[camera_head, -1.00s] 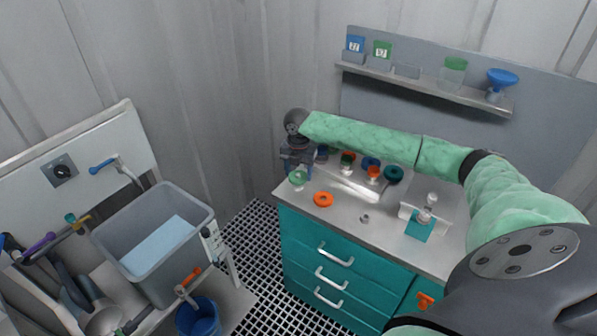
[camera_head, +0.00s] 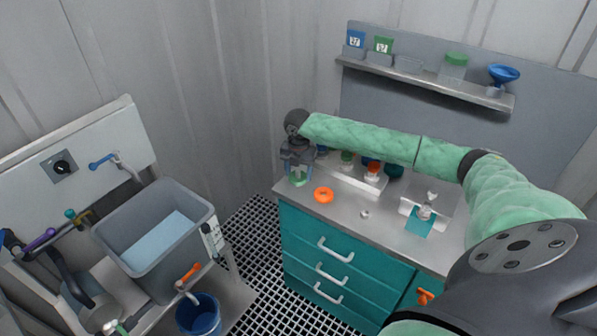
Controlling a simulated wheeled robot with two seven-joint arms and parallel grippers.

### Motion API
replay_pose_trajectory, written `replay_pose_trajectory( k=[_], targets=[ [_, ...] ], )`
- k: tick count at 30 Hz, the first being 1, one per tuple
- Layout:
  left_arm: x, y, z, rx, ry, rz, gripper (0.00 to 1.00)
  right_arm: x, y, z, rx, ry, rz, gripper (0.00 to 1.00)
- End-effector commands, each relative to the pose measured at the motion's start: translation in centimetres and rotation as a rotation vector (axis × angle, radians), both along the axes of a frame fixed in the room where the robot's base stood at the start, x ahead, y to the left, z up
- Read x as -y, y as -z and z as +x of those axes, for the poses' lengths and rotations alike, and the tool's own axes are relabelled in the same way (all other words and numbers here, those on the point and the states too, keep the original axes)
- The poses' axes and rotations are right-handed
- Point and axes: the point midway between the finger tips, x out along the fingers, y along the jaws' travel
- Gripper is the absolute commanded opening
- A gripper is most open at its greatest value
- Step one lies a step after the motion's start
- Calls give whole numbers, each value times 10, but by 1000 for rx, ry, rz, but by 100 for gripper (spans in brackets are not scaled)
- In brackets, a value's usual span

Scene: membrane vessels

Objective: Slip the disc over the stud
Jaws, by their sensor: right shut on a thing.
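An orange disc (camera_head: 323,195) with a hole lies flat near the front left edge of the counter. My right gripper (camera_head: 298,174) hangs at the counter's left end, fingers down, shut around a small green piece (camera_head: 298,181). Whether this piece is a loose disc or the top of a vessel is too small to tell. A small pale metal piece (camera_head: 364,214) stands on the counter right of the orange disc; I cannot tell if it is the stud. My left gripper is not in view.
My right forearm passes over a pale rack (camera_head: 352,183) with coloured tops, hiding part of it. A teal block (camera_head: 418,222) with a metal fitting stands right. A shelf (camera_head: 425,84) holds containers and a blue funnel (camera_head: 503,75). A grey sink (camera_head: 160,240) is left. The counter's front middle is clear.

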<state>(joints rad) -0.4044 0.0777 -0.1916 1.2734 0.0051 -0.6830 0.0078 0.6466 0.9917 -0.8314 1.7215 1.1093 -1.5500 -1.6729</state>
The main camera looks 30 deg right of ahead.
Motion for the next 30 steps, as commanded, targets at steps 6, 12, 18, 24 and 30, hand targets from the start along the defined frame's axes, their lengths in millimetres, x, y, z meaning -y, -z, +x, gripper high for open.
replay_pose_trajectory(
  k=[6,12,18,24,30],
  targets=[
    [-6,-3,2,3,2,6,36,0,0,0,0,0,0,34],
    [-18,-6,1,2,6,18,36,0,2,0,0,0,0,34],
    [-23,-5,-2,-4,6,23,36,0,4,0,0,0,0,34],
    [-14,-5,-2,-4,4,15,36,0,5,0,0,0,0,34],
    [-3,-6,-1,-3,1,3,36,0,4,0,0,0,0,83]
  ],
)
